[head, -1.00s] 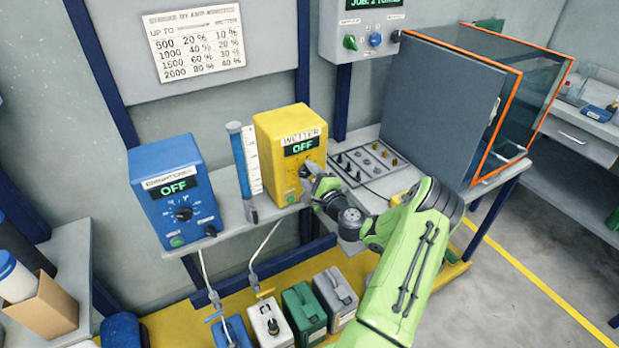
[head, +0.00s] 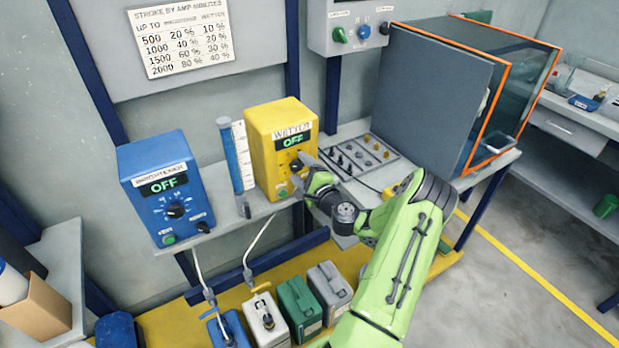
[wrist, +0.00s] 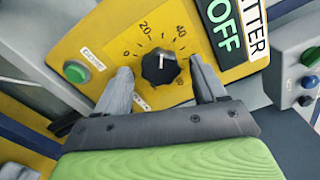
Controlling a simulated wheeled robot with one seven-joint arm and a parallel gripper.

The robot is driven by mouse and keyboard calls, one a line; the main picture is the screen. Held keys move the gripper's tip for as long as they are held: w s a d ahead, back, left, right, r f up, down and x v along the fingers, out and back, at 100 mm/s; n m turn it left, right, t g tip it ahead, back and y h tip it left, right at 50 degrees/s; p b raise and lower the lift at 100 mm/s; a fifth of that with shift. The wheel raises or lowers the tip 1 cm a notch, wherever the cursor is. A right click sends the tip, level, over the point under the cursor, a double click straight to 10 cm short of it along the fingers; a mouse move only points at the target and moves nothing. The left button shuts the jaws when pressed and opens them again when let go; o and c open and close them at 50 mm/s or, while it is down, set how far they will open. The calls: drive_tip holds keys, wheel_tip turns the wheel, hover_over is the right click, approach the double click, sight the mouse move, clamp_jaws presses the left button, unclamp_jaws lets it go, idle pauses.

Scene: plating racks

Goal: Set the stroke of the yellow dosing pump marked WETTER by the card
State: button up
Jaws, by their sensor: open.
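The yellow WETTER pump (head: 262,155) stands on the shelf, its display reading OFF. Its black stroke knob (wrist: 160,70) shows in the wrist view, with its white mark pointing between 20 and 40 on the dial. My gripper (wrist: 160,79) is open, one finger on each side of the knob, with gaps showing; depth is hard to tell. In the head view my gripper (head: 299,172) is at the pump's front and partly hides the dial. The card (head: 181,38) on the wall lists stroke by amp-minutes: 500, 1000, 1500, 2000, with WETTER 10, 20, 30, 40%.
A green button (wrist: 76,71) sits beside the dial. A grey control box (head: 348,28) hangs above; its display is cut off. Several canisters (head: 298,308) stand below.

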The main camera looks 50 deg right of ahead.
drive_tip(key=v, duration=1.5)
drive_tip(key=shift+s+b, duration=0.15)
drive_tip(key=shift+b, duration=0.25)
